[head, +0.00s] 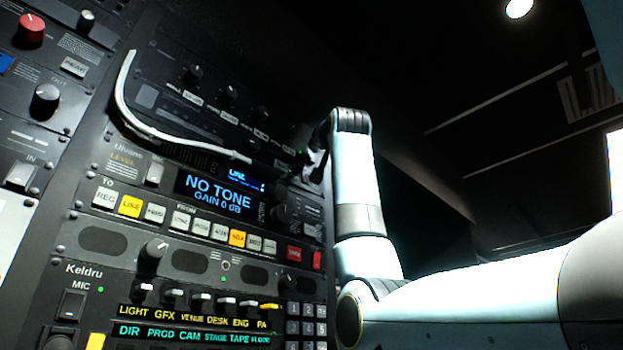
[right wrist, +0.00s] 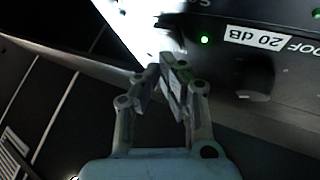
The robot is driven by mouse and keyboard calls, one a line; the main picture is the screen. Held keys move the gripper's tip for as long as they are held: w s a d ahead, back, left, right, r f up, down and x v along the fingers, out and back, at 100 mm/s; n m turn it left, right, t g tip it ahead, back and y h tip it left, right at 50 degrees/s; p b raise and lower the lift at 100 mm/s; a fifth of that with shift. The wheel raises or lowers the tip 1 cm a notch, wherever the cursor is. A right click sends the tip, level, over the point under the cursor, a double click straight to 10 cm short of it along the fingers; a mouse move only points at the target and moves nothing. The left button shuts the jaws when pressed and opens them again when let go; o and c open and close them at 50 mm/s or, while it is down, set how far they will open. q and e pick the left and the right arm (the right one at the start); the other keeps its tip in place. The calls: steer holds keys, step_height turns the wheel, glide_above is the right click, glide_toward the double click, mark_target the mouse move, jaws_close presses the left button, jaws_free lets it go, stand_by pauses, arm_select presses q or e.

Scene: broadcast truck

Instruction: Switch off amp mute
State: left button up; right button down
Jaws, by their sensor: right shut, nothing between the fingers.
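My right gripper (head: 309,163) is at the right edge of the upper rack unit (head: 215,95) in the head view, partly hidden by my wrist. In the right wrist view its fingers (right wrist: 168,68) are closed with nothing between them, close to a dark panel (right wrist: 262,65). That panel has a lit green light (right wrist: 204,40) and an upside-down white label reading 20 dB (right wrist: 258,38). I cannot read any amp mute label, and I cannot tell which control is the mute switch. Whether the fingers touch the panel is unclear. My left gripper is not in view.
A white cable (head: 122,100) loops across the upper unit's front. Below it are a lit NO TONE display (head: 218,193), a row of buttons (head: 185,220) and the Keldru panel (head: 85,268) with several knobs. Dark open space lies right of the rack.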

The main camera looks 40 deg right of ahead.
steer(key=shift+s, duration=0.45)
steer(key=s+b, duration=0.2)
steer(key=s, duration=0.1)
steer(key=s+b, duration=0.1)
steer(key=s, duration=0.1)
steer(key=shift+d+f, duration=0.25)
steer(key=shift+f, duration=0.1)
steer(key=shift+w, duration=0.1)
stand_by(0.3)
